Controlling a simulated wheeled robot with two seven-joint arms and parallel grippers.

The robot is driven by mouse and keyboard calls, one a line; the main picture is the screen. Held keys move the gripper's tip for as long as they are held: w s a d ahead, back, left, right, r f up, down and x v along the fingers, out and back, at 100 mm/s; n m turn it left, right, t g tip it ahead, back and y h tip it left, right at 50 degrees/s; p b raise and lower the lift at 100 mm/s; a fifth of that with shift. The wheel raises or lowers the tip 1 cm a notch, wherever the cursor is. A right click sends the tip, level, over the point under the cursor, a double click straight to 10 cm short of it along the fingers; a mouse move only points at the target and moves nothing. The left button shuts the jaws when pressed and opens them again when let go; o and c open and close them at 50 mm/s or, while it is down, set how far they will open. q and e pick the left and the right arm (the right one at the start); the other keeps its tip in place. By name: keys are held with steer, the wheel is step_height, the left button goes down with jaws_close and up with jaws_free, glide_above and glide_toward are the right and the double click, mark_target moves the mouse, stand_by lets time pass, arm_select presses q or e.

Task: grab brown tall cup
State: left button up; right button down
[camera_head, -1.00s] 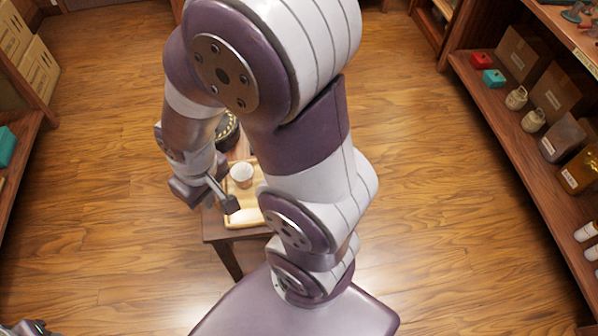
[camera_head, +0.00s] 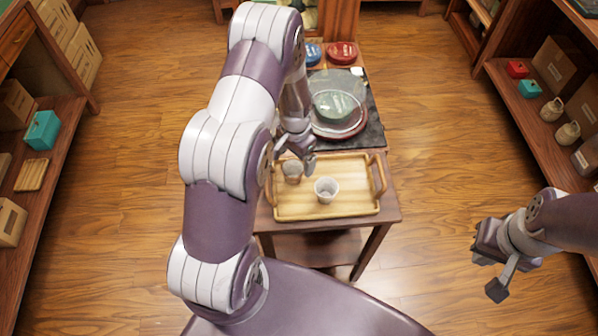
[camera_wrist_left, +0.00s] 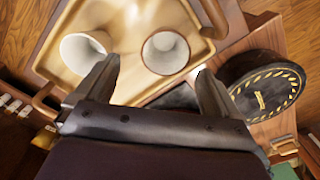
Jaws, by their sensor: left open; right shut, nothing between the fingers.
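A brownish tall cup (camera_head: 292,171) stands upright at the left of a light wooden tray (camera_head: 345,209). A whiter cup (camera_head: 326,190) stands to its right, closer to me. My left gripper (camera_head: 295,153) is open just behind and above the brownish cup in the head view. In the left wrist view, the brownish-rimmed cup (camera_wrist_left: 165,51) lies ahead between the open fingers (camera_wrist_left: 157,72), with no grip on it; the whiter cup (camera_wrist_left: 82,52) is off to the left. My right gripper (camera_head: 489,267) is shut and empty, over the floor at the right.
The tray rests on a small wooden table (camera_head: 391,205). Behind it, a dark slab (camera_head: 374,134) bears a glass dish (camera_head: 337,106).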

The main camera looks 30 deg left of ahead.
mark_target(293, 169)
arm_select(q)
steer(key=f, duration=0.1)
steer(key=f+p, duration=0.1)
steer(key=f, duration=0.1)
steer(key=a+f, duration=0.1)
steer(key=f, duration=0.1)
steer(key=shift+s+f, duration=0.2)
steer(key=shift+d+f, duration=0.15)
steer(key=shift+f, duration=0.25)
steer(key=c, duration=1.1)
